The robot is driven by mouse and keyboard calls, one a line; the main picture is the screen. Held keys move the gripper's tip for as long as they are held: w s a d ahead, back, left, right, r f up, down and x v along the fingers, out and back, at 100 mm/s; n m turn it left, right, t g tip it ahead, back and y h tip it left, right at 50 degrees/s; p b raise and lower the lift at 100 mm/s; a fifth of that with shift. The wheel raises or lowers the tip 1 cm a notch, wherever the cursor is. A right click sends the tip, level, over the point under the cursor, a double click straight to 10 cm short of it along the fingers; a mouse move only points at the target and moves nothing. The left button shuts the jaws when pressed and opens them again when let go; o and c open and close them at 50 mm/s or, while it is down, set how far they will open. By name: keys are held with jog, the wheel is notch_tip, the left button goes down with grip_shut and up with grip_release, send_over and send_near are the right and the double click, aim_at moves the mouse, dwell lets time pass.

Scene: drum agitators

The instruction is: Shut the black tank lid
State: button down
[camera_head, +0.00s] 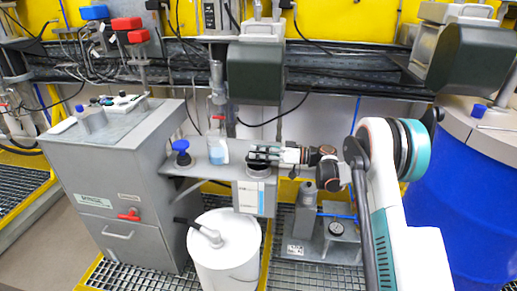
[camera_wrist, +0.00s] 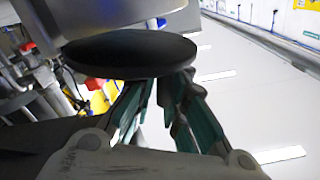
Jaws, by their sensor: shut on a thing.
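The black tank lid (camera_wrist: 130,52) is a round dark disc and fills the upper left of the wrist view. My gripper (camera_wrist: 158,82) is shut on it, with the green-lined fingers meeting at its near edge. In the head view, my gripper (camera_head: 272,155) reaches in from the right, level, at a small grey tank (camera_head: 249,195) with a pale label. The dark lid shows there only as a thin shape between the fingers, just over the tank's round top. I cannot tell whether the lid touches the rim.
A white drum (camera_head: 224,248) is below, and a gauge stand (camera_head: 325,232) is under my arm. A dark motor housing (camera_head: 255,72) hangs above. A blue drum (camera_head: 460,195) stands right.

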aim_at(257, 161)
jog(key=shift+s+a+f+n, duration=0.15)
jog(key=shift+s+f+n, duration=0.45)
jog(key=shift+f+n, duration=0.25)
jog(key=shift+s+f+b, duration=0.15)
jog(key=shift+f+b, duration=0.1)
jog(key=shift+b, duration=0.15)
jog(key=shift+f, duration=0.15)
jog(key=c, duration=1.8)
grip_release()
jog(key=shift+o, duration=0.6)
jog(key=shift+s, duration=0.2)
jog(key=shift+w, duration=0.1)
